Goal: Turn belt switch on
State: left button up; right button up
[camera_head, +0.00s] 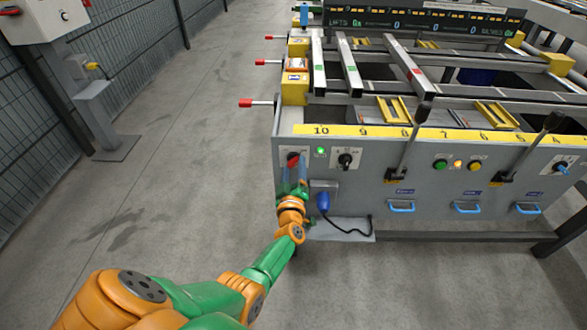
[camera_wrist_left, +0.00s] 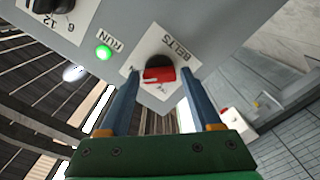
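The belt switch is a red-handled rotary knob on a white plate marked BELTS; it shows in the left wrist view (camera_wrist_left: 159,75) and at the left of the grey front panel in the head view (camera_head: 293,159). My left gripper (camera_wrist_left: 161,78) has one blue finger on each side of the red handle, with small gaps visible, so it looks open around it. In the head view my left gripper (camera_head: 292,177) partly covers the switch plate. A green RUN lamp (camera_wrist_left: 103,53) beside the switch is lit. My right gripper is out of view.
Right of the switch is a black selector knob (camera_head: 347,159). A blue plug with a black cable (camera_head: 323,202) hangs just below. Black levers (camera_head: 422,113) stick up from the panel further right. Red-tipped handles (camera_head: 246,103) jut out left. The floor (camera_head: 180,150) at left is clear.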

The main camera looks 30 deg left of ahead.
pick_arm(q)
jog(key=shift+o, duration=0.7)
jog(key=p+v, duration=0.2)
jog(key=v, duration=0.5)
jog(key=shift+p, duration=0.3)
jog(key=shift+s, duration=0.1)
